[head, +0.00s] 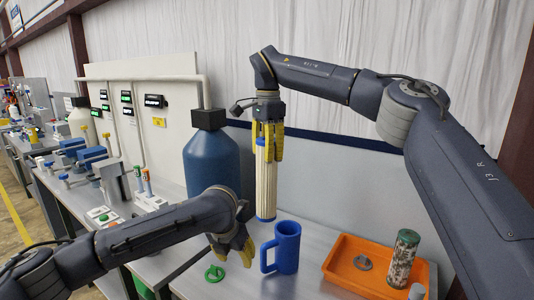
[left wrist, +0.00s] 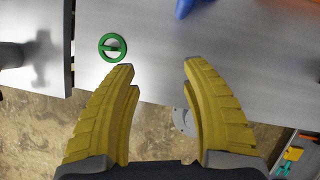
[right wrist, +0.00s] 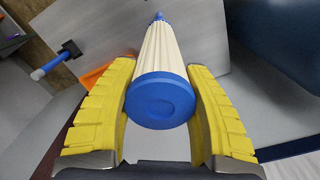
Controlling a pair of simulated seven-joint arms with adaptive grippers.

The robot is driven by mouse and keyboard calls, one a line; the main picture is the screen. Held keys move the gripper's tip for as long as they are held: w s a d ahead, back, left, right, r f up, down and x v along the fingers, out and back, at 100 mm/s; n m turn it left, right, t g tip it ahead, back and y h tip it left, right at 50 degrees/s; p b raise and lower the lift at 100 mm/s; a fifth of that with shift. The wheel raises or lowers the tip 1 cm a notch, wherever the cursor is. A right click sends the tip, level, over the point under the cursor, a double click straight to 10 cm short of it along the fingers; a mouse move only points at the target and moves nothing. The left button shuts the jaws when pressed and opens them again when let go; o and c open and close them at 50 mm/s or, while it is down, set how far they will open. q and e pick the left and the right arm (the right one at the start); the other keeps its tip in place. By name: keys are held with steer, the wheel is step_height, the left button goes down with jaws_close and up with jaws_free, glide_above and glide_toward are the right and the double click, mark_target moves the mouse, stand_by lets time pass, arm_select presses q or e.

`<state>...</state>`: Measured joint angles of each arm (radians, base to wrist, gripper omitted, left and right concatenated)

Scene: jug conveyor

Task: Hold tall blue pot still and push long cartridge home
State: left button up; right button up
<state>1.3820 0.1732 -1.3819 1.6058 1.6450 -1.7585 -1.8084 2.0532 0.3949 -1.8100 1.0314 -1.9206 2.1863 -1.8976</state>
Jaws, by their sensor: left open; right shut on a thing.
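The tall blue pot (head: 287,246) stands upright on the bench, with its handle on the left side; a bit of it shows at the top of the left wrist view (left wrist: 184,8). The long cartridge (head: 266,185) is white and pleated with blue ends. My right gripper (head: 267,150) is shut on its upper part and holds it upright, above and a little left of the pot. In the right wrist view its blue end cap (right wrist: 162,99) sits between the fingers. My left gripper (head: 233,253) is open and empty, low and left of the pot's handle, apart from it.
A green ring (head: 215,273) lies at the bench edge, left of the pot. An orange tray (head: 335,274) at the right holds a grey round part (head: 363,262) and a mottled cylinder (head: 403,255). A large blue bottle (head: 211,165) stands behind my left arm.

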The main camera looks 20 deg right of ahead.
arm_select(q)
steer(key=shift+x, duration=5.05)
jaws_close()
steer(key=c, duration=1)
jaws_free()
steer(key=o, duration=1)
jaws_close()
